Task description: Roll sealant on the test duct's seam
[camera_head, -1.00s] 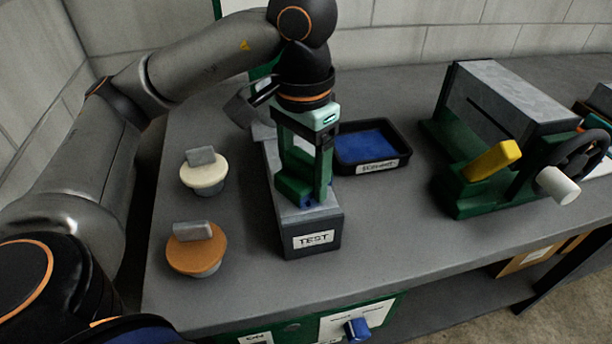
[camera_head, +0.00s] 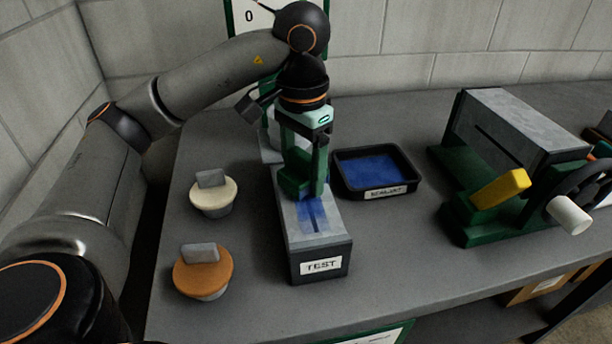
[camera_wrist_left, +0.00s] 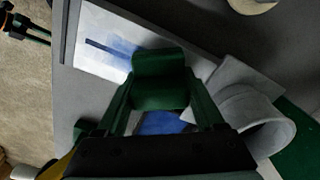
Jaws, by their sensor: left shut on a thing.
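The test duct (camera_head: 328,233) is a grey box with a "TEST" label on its front end, lying on the bench. Blue sealant (camera_head: 311,214) is smeared along its top; the smear and a dark seam line also show in the left wrist view (camera_wrist_left: 118,48). My left gripper (camera_head: 303,186) is over the duct, behind the smear's front part, shut on a green tool (camera_wrist_left: 158,80), apparently the roller. The tool's underside is hidden, so I cannot tell whether it touches the duct. The sealant tray (camera_head: 413,184), black with blue inside, stands right of the duct.
A cream-lidded pot (camera_head: 214,197) and an orange-lidded pot (camera_head: 203,272) stand left of the duct. A green machine (camera_head: 480,222) with a yellow handle and black wheel stands at the right. A grey rounded vessel (camera_wrist_left: 250,95) is close beside the gripper. Front bench space is clear.

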